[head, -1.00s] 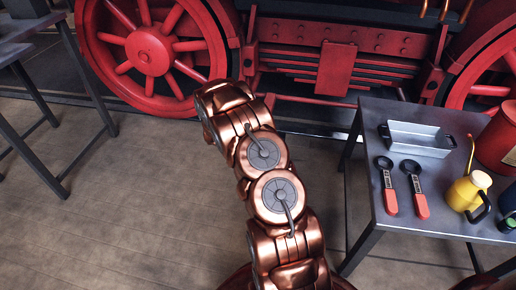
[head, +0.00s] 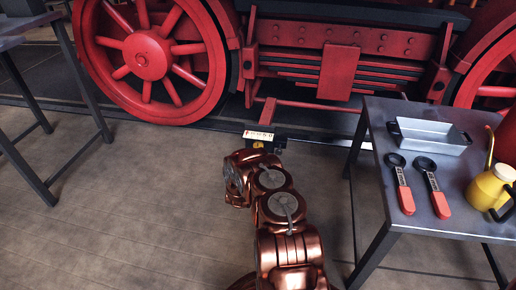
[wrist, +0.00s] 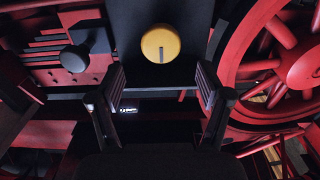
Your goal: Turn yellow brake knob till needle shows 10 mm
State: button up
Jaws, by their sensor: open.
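The yellow knob (wrist: 160,43) is round with a dark line on its face, mounted on a dark panel at the top middle of the wrist view. In the head view a sliver of yellow (head: 258,145) shows on a small dark box under a pale scale strip (head: 262,135). The strip's marks and any needle are too small to read. My gripper (wrist: 158,98) is open and empty, its two fingers spread below the knob in the wrist view and apart from it. In the head view my arm hides the gripper.
Red locomotive wheels (head: 150,52) and frame stand behind the box. A dark table (head: 376,120) at right holds a metal tray (head: 430,138), two red-handled tools and a yellow oil can (head: 489,187). Another table leg frame (head: 85,85) stands at left. The floor between is clear.

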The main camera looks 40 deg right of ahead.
aim_at(258, 146)
jog(key=shift+b+x, duration=1.45)
jog(key=shift+x, duration=2.15)
jog(key=shift+c, duration=0.4)
jog(key=c, duration=1.1)
jog(key=shift+o, duration=0.2)
